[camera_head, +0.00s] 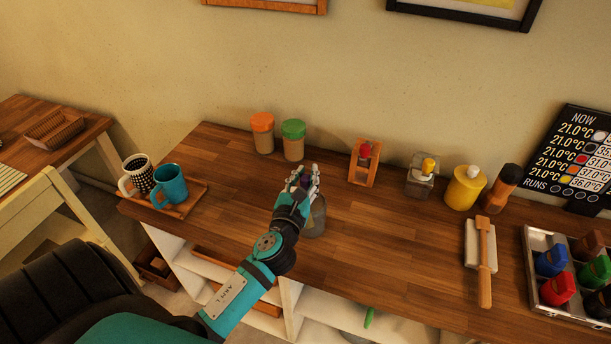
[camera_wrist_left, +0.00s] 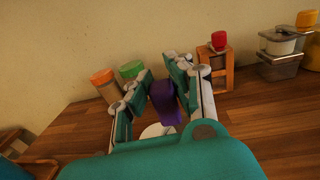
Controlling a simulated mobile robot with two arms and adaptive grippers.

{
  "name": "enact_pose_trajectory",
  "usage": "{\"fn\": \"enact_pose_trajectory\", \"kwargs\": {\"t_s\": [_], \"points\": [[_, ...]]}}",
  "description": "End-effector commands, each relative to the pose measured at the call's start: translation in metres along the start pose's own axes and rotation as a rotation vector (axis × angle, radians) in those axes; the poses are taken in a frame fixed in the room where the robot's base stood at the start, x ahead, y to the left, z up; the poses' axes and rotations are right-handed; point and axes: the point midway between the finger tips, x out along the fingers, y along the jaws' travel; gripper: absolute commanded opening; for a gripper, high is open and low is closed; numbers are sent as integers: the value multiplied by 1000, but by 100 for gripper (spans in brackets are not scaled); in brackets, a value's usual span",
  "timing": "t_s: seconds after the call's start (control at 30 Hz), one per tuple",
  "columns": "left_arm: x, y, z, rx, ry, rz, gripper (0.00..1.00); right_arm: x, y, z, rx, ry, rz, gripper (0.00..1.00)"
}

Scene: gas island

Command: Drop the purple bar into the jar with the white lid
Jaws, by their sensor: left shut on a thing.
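My left gripper (camera_head: 308,178) is shut on the purple bar (camera_wrist_left: 165,102). The bar sits between its fingers, and only a small purple bit shows in the head view (camera_head: 304,181). A jar (camera_head: 316,219) stands on the wooden counter just below and beside the gripper, partly hidden by my arm. In the left wrist view a white round surface (camera_wrist_left: 155,131), apparently the jar's white lid, lies below the bar. The bar looks held above it, but I cannot tell the gap. My right gripper is not in view.
Jars with orange (camera_head: 262,121) and green (camera_head: 293,129) lids stand behind. A wooden stand (camera_head: 364,168) with a red top is to the right, then several containers. A tray with mugs (camera_head: 188,206) is at the left. The counter (camera_head: 380,245) right of the gripper is clear.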

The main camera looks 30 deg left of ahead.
Motion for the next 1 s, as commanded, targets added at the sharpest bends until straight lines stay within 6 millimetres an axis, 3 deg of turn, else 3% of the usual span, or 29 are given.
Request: {"fn": "enact_pose_trajectory", "kwargs": {"t_s": [0.23, 0.27, 0.47, 0.77, 1.0], "points": [[0, 0, 0, 0, -1, 0, 0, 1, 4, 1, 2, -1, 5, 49], [0, 0, 0, 0, -1, 0, 19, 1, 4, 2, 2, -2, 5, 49], [0, 0, 0, 0, -1, 0, 45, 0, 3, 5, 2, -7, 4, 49], [-2, 0, -1, 0, 0, 0, 45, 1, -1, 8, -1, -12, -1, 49], [-36, 0, -2, -1, 4, 0, 45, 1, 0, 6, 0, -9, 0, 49]]}}
